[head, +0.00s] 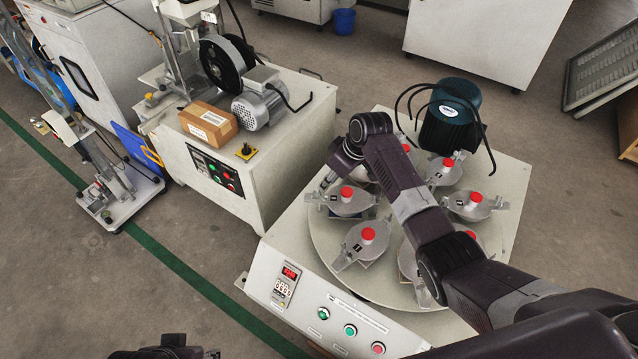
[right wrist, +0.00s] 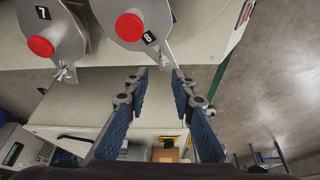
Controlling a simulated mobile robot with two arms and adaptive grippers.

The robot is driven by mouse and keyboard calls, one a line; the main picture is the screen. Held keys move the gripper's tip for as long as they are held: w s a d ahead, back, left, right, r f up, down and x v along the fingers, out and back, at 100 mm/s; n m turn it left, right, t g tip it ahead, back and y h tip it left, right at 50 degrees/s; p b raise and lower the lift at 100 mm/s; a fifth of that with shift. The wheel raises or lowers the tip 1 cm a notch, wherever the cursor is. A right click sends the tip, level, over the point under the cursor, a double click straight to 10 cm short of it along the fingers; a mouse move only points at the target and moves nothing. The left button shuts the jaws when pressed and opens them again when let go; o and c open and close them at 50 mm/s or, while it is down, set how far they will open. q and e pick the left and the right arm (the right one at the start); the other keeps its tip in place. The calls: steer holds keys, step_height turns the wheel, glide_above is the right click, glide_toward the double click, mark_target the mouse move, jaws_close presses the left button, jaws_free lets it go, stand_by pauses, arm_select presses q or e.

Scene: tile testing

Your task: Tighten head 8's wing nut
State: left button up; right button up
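Head 8 (right wrist: 154,16) is a grey metal cover with a red knob (right wrist: 130,27) and a black "8" label, at the top of the right wrist view. Its small metal wing nut (right wrist: 163,58) is at the edge of the cover nearest my gripper. My right gripper (right wrist: 158,77) is open and empty, its two blue-padded fingers apart. The wing nut appears just beyond the gap between the fingertips; I cannot tell whether they touch it. In the head view, my right gripper (head: 325,186) is at the left edge of the turntable. A dark part of my left gripper (head: 170,352) shows at the bottom edge.
Head 7 (right wrist: 72,30) sits beside head 8. Several similar heads stand around the round turntable (head: 325,232), with a dark green motor (head: 450,118) behind. A grinding machine (head: 262,168) with a cardboard box (head: 208,123) stands to the left. Floor shows between machines.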

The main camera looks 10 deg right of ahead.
mark_target(320, 193)
steer(key=x, duration=0.1)
steer(key=b+x, duration=0.1)
steer(key=x, duration=0.1)
steer(key=shift+s, duration=0.35)
steer(key=b+x, duration=0.1)
steer(key=x, duration=0.2)
steer(key=shift+w+a+f+b, duration=0.1)
steer(key=shift+w+f+b, duration=0.1)
steer(key=shift+b, duration=0.15)
arm_select(q)
steer(key=shift+w+d+r+t, duration=0.1)
steer(key=shift+r+t, duration=0.15)
steer(key=shift+r, duration=0.15)
steer(key=shift+w+d+r+t, duration=0.1)
steer(key=shift+r+t, duration=0.15)
steer(key=shift+r, duration=0.15)
arm_select(e)
steer(key=shift+w+a+f, duration=0.15)
steer(key=shift+f, duration=0.2)
steer(key=shift+c, duration=0.6)
arm_select(q)
steer(key=shift+a, duration=0.1)
arm_select(e)
jaws_close()
